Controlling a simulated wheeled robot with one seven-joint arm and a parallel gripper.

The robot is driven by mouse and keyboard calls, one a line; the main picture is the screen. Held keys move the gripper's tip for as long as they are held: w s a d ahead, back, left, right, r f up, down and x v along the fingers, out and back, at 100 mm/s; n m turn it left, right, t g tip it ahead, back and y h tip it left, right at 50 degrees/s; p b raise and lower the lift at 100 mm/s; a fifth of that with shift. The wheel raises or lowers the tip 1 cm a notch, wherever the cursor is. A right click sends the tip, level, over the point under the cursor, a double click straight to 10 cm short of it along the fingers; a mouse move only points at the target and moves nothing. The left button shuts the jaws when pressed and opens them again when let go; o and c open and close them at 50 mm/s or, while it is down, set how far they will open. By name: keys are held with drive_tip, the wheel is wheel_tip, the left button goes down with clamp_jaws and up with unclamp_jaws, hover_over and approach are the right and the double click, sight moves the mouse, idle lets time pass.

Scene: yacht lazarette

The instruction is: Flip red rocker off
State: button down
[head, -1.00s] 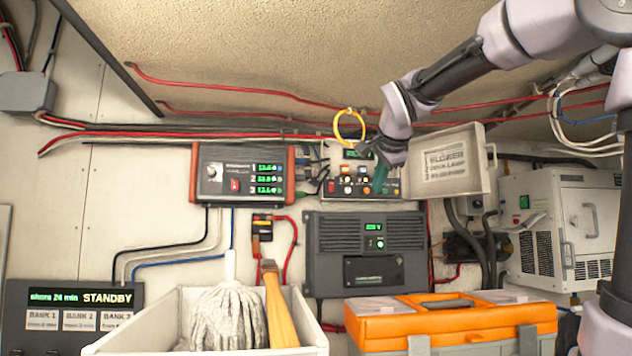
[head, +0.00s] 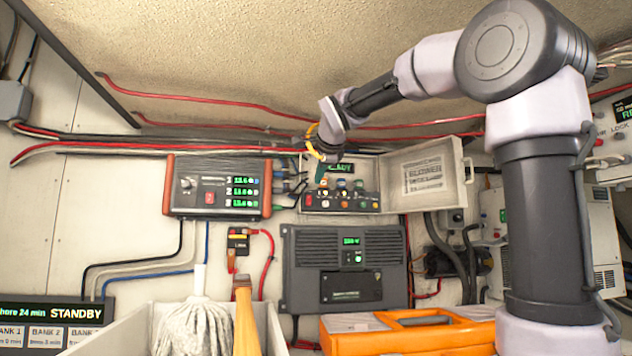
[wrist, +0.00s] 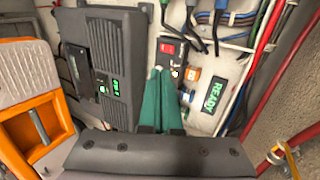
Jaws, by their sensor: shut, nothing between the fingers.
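An open switch box (head: 372,201) on the wall holds a row of small coloured switches and knobs under a READY display (head: 339,168). A red rocker (head: 310,200) sits at the row's left end; it also shows in the wrist view (wrist: 167,48), just beyond the fingertips. Whether it is tipped on or off cannot be told. My gripper (head: 320,173) has green fingers, shut and empty, in front of the box's left part. In the wrist view the fingertips (wrist: 157,70) are close to the red rocker; contact cannot be told. They partly cover the switch row.
The box's lid (head: 433,176) stands open to the right. A charger with red ends (head: 215,187) is on the left, with cables between. A dark inverter (head: 342,268) hangs below. An orange toolbox (head: 400,331) and a bin with a mop (head: 195,325) stand in front.

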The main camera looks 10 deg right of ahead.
approach(309, 195)
wheel_tip(309, 195, down, 4)
drive_tip(key=w, duration=0.4)
drive_tip(key=shift+w+r, duration=0.1)
drive_tip(key=shift+w, duration=0.3)
drive_tip(key=shift+w+r, duration=0.1)
drive_tip(key=shift+w, duration=0.45)
drive_tip(key=shift+w+r, duration=0.1)
drive_tip(key=shift+w, duration=0.3)
drive_tip(key=shift+r, duration=0.1)
drive_tip(key=shift+r, duration=0.7)
drive_tip(key=shift+s, duration=0.15)
